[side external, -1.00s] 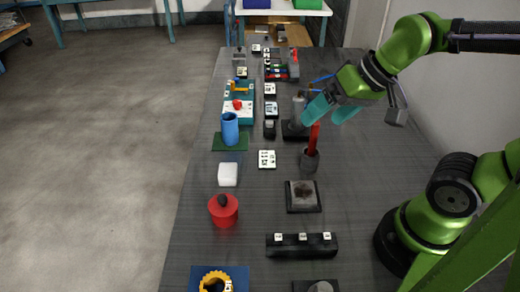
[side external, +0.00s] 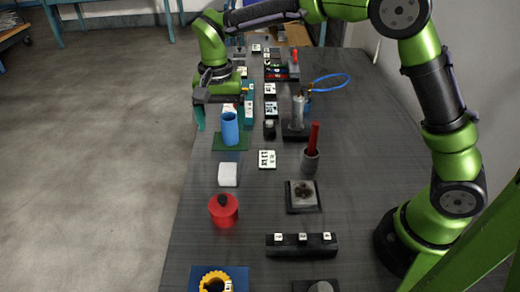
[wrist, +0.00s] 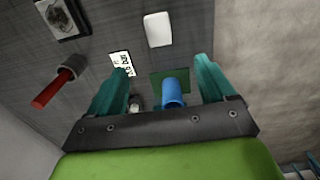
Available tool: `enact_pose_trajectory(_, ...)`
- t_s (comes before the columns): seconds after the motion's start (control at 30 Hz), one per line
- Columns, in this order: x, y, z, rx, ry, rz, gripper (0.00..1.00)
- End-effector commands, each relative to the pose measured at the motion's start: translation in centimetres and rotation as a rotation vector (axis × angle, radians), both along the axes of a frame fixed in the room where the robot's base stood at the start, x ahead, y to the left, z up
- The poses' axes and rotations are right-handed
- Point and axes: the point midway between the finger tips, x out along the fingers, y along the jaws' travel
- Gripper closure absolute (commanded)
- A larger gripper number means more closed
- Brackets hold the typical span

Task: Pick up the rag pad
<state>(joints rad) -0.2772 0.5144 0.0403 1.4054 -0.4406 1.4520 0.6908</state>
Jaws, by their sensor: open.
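A small white rounded pad (side external: 228,174), which looks like the rag pad, lies on the dark table near its left edge. It also shows at the top middle of the wrist view (wrist: 158,29). My gripper (side external: 224,118) is open and empty, with its two teal fingers wide apart. It is high and farther back than the white pad, around the blue cylinder in the picture. In the wrist view the open fingers (wrist: 162,66) point toward the white pad, with a clear gap to it.
The blue cylinder (side external: 229,129) stands on a green mat (side external: 222,146) behind the pad. A red lidded pot (side external: 223,210) is in front of it. A white marked card (side external: 267,159), a dark square tray (side external: 303,208) and a cup with a red handle (side external: 310,161) are to its right.

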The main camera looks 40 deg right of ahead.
Motion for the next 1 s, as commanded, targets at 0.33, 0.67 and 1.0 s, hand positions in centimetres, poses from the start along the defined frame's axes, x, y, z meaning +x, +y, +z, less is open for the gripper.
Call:
enact_pose_trajectory(0.33,-0.1,0.0,-7.4,0.001,0.004,0.003,0.17)
enact_pose_trajectory(0.67,-0.1,0.0,-10.9,0.002,-0.001,0.003,0.17)
enact_pose_trajectory(1.0,-0.4,-0.1,-15.4,0.002,0.001,0.004,0.17)
